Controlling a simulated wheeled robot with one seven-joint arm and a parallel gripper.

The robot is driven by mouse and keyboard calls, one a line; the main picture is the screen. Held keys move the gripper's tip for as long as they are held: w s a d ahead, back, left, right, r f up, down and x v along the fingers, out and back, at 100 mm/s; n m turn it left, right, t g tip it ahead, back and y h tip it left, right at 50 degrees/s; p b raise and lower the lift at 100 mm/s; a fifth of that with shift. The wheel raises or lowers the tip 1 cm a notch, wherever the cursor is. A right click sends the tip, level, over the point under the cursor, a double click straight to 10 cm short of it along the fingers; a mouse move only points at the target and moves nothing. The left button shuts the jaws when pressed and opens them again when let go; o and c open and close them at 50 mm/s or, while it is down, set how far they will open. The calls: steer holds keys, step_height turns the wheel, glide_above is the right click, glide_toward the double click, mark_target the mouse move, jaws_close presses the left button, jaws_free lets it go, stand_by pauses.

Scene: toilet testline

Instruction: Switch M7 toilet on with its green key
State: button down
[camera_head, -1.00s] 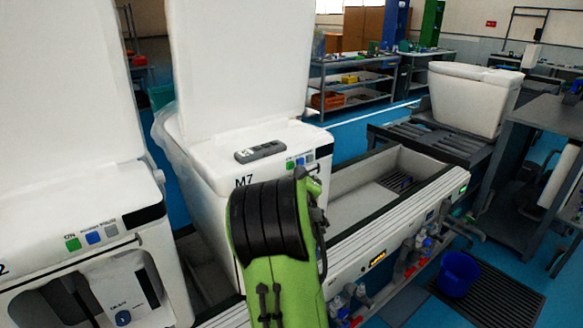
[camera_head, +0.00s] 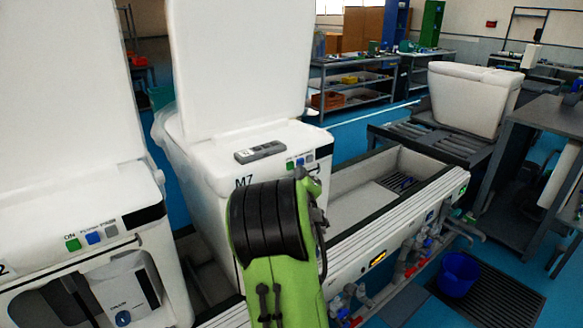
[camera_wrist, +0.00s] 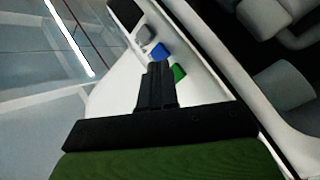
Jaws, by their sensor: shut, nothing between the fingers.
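The white M7 toilet (camera_head: 205,165) stands in the middle of the head view with its lid up. Its green key (camera_head: 290,165) is at the left of a row with a blue key (camera_head: 300,162) and a grey key (camera_head: 309,158). In the wrist view the green key (camera_wrist: 179,72) shows just right of my fingertips, partly covered by them. My gripper (camera_wrist: 158,68) is shut and empty, its fingers pointing at the panel between the green and blue keys (camera_wrist: 160,51). I cannot tell whether the tips touch the panel. My arm hides the gripper in the head view.
Another white toilet (camera_head: 85,200) with its own keys stands at the left. A grey remote (camera_head: 259,152) lies on top of M7. The conveyor (camera_head: 385,235) with pipes runs to the right, with a blue bucket (camera_head: 459,274) on the floor beyond.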

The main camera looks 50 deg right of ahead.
steer(key=shift+w, duration=0.15)
steer(key=shift+w+d, duration=0.1)
steer(key=shift+w, duration=0.2)
stand_by(0.3)
steer(key=shift+w, duration=0.25)
stand_by(0.3)
steer(key=shift+s, duration=0.1)
steer(key=s+a, duration=0.1)
steer(key=s, duration=0.6)
steer(key=shift+a, duration=0.3)
stand_by(0.4)
